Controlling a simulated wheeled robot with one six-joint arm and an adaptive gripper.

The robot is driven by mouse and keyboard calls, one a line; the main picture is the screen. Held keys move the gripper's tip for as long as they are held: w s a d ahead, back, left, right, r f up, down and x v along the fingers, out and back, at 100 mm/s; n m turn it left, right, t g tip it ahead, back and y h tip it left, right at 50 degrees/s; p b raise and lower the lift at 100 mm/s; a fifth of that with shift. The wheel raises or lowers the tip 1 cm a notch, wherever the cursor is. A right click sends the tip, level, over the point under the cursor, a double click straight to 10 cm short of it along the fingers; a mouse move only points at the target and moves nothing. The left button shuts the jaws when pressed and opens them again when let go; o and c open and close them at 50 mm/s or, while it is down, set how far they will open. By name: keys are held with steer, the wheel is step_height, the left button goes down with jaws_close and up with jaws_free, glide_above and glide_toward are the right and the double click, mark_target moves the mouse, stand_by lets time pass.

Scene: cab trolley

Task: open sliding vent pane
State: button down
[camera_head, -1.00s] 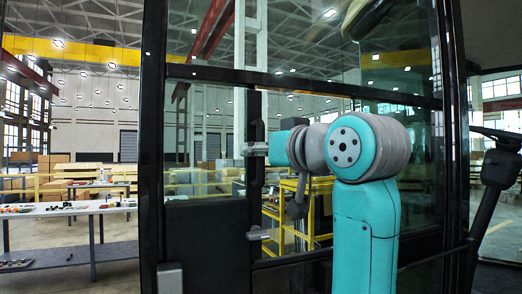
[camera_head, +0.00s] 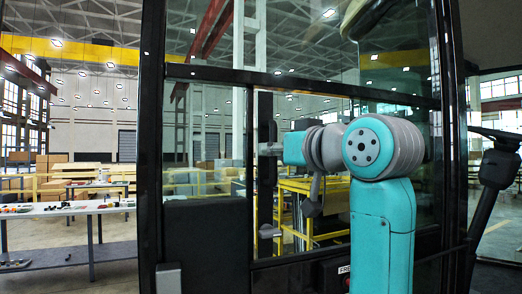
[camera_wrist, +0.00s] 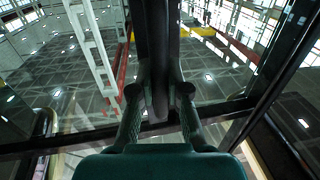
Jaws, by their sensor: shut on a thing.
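The sliding vent pane (camera_head: 265,108) sits in the dark window frame of the cab door, below a horizontal bar. Its dark upright edge carries a vertical handle (camera_head: 268,176). A narrow clear strip shows between this edge and the fixed post to its left. My gripper (camera_head: 266,150) reaches the handle from the right. In the wrist view my gripper (camera_wrist: 162,92) has one finger on each side of the dark upright handle (camera_wrist: 160,62), shut on it. My arm hides much of the pane's right part.
A dark fixed panel (camera_head: 208,225) lies left of the pane. A dark post (camera_head: 151,120) bounds the door on the left. A steering column (camera_head: 490,185) stands at the right.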

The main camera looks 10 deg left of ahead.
steer(key=w+d, duration=0.5)
steer(key=d, duration=0.3)
steer(key=w+d, duration=0.4)
steer(key=d, duration=0.5)
steer(key=shift+w+d, duration=0.2)
steer(key=shift+w, duration=0.15)
steer(key=c, duration=1.1)
jaws_free()
steer(key=shift+c, duration=0.2)
steer(key=shift+s, duration=0.1)
steer(key=v, duration=1.1)
steer(key=shift+s+d, duration=0.3)
